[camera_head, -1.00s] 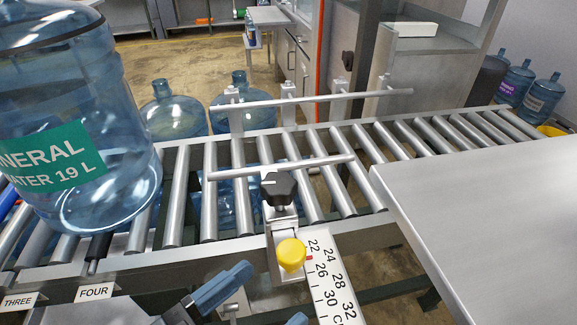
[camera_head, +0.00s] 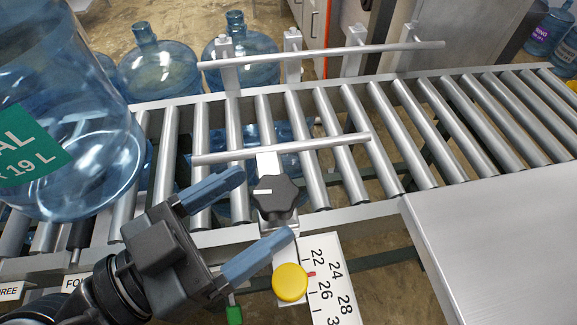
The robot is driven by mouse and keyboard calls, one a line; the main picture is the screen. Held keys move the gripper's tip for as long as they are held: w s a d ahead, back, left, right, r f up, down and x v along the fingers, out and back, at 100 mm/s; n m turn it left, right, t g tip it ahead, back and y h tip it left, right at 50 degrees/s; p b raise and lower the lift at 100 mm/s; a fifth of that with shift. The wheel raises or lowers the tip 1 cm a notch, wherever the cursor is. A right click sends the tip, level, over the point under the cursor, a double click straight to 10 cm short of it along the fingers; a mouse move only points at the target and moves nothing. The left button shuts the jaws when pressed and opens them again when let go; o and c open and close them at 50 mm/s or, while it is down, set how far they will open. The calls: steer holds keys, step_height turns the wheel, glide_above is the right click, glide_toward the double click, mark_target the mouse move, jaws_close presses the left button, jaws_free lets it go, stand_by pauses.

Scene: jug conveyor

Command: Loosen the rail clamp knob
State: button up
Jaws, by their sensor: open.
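The rail clamp knob (camera_head: 276,196) is a black, lobed knob with a white mark, on the clamp at the near edge of the roller conveyor. A yellow round knob (camera_head: 290,282) sits just below it, beside a white scale (camera_head: 327,277) with a red pointer near 22 to 26. The near guide rail (camera_head: 283,149) runs above the rollers behind the clamp. My gripper (camera_head: 254,216) is open, its two blue-grey fingers reaching right toward the black knob. The fingertips appear left of the knob, one above and one below its level; no contact is visible.
A large blue water jug (camera_head: 70,110) stands on the rollers at the left, close to my gripper. A far guide rail (camera_head: 320,56) lines the other side. A grey table (camera_head: 500,235) fills the right. More jugs (camera_head: 158,70) stand behind the conveyor.

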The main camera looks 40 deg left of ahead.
mark_target(295, 181)
steer(key=p+x, duration=0.1)
steer(key=x, duration=0.5)
steer(key=c, duration=1)
steer(key=shift+o, duration=0.2)
